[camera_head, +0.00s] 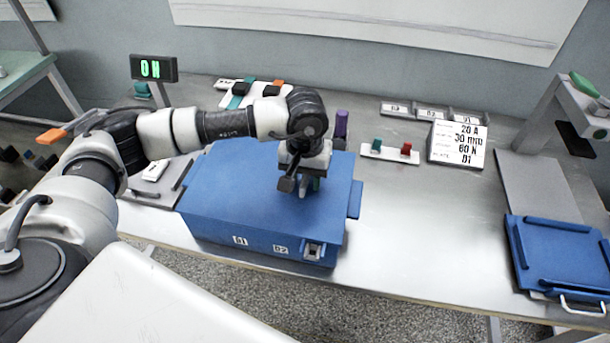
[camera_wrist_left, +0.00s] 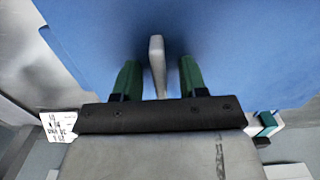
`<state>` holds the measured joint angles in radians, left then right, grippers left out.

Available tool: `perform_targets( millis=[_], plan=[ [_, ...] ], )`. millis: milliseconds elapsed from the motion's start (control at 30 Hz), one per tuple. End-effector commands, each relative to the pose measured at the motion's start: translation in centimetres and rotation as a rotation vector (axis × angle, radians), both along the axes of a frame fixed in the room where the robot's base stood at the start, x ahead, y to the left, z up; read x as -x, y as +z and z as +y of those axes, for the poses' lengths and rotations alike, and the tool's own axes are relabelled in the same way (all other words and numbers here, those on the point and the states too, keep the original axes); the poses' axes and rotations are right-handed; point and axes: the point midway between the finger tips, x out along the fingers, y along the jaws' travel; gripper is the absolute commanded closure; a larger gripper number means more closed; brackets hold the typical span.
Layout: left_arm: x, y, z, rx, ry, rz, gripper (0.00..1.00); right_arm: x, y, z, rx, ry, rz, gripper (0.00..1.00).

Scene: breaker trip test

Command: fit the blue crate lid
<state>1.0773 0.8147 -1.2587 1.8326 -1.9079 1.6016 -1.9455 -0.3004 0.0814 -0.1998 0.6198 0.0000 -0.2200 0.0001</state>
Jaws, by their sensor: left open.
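The blue crate (camera_head: 285,246) stands on the metal table in the middle of the head view, with two small labels and a latch-like fitting on its front. A flat blue lid (camera_head: 235,170) covers its top; I cannot tell whether it is seated flush all round. My left gripper (camera_head: 308,186) is over the right part of the lid, pointing down. In the left wrist view its green fingers (camera_wrist_left: 158,78) are open, one on each side of a pale upright handle (camera_wrist_left: 157,60) on the blue surface. No grip on the handle shows. My right gripper is out of view.
A blue tray-like panel with raised edges (camera_head: 565,250) and a white handle lies at the right. A purple cylinder (camera_head: 341,125) stands behind the crate. A white sign (camera_head: 456,144), small coloured blocks and a green "ON" display (camera_head: 153,68) are further back.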

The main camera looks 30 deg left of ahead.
Motion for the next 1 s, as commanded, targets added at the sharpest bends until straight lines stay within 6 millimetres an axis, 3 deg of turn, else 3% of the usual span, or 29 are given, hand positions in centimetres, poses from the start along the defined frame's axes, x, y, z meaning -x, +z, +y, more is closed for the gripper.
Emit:
perform_targets(
  millis=[267, 700, 1000],
  plan=[
    [0.0, 1.2, 0.0, 0.001, 0.000, -0.002, 0.58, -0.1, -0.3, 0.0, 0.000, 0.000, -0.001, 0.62],
    [-0.1, 9.3, 0.0, 0.000, 0.000, -0.003, 0.58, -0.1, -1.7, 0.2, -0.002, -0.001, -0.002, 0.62],
    [0.0, 10.8, 0.0, 0.000, 0.000, 0.000, 0.58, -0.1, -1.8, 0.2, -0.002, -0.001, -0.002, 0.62]
  ],
)
